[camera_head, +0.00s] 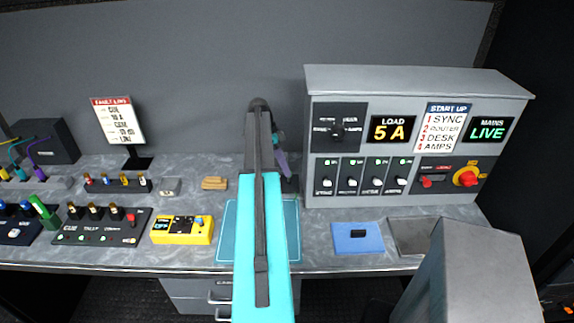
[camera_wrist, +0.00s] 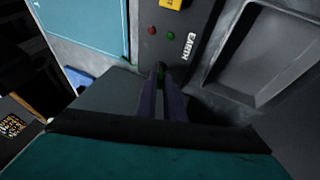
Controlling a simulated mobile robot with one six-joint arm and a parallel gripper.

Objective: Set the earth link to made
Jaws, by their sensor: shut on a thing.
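The earth link's dark panel shows in the wrist view with a white EARTH label (camera_wrist: 188,46), a red dot (camera_wrist: 152,30) and a green dot (camera_wrist: 170,35). My gripper (camera_wrist: 161,78) has its purple fingers close together at this panel, shut on a small dark part with a bit of green, the earth link's handle. The fingers hide most of it, so its position is unclear. In the head view my gripper (camera_head: 283,160) is at the back of the counter, left of the grey power unit (camera_head: 420,82), and my arm hides much of it.
A yellow meter box (camera_head: 182,230), a cyan mat (camera_head: 228,230), a blue pad (camera_head: 357,238) and a grey tray (camera_head: 408,235) lie on the counter. A fault sign (camera_head: 118,120) and cable panels stand left. The power unit bears several switches and a red-yellow rotary knob (camera_head: 467,178).

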